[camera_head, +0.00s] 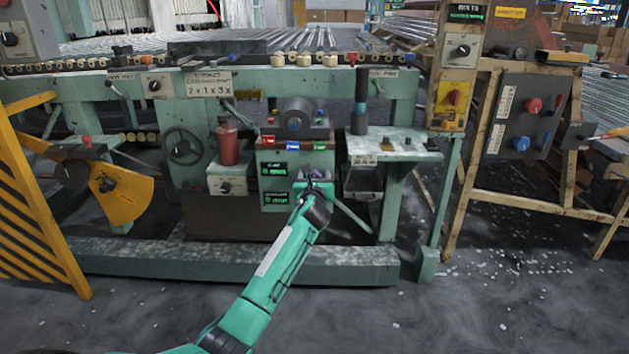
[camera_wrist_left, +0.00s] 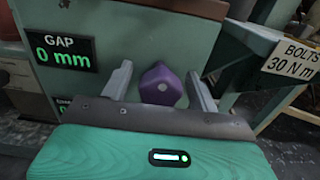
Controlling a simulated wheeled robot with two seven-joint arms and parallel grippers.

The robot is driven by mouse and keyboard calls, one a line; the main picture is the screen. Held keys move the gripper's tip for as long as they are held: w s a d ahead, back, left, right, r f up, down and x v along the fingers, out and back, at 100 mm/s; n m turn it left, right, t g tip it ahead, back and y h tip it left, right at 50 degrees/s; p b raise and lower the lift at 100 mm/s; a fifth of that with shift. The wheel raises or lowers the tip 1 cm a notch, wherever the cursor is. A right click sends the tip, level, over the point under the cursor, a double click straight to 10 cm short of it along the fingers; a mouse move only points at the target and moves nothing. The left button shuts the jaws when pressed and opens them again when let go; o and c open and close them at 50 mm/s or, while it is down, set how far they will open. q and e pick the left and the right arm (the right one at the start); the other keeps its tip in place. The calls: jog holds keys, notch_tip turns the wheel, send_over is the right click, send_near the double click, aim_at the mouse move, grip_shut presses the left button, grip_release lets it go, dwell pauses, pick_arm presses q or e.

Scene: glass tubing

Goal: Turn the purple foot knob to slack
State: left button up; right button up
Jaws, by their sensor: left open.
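The purple foot knob (camera_wrist_left: 161,86) sits on the front of a green machine box. In the left wrist view it stands between the two fingers of my left gripper (camera_wrist_left: 160,85), which are open with a gap on each side of it. In the head view my left gripper (camera_head: 316,180) is at the front of the box and hides most of the knob. A display on the box marked GAP (camera_wrist_left: 62,51) reads 0 mm. A second display below it is partly hidden by my gripper in the wrist view. My right gripper is not in view.
A shelf with a sign reading BOLTS 30 N m (camera_wrist_left: 294,58) juts out to the right of the knob. A red cylinder (camera_head: 227,144) and a handwheel (camera_head: 183,147) are to the left. A green floor beam (camera_head: 230,262) runs below. The floor in front is open.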

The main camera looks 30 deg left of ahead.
pick_arm(q)
jog(key=shift+w+a, duration=0.15)
jog(key=shift+w, duration=0.1)
jog(key=shift+c, duration=0.4)
jog(key=c, duration=0.9)
jog(key=shift+o, duration=0.2)
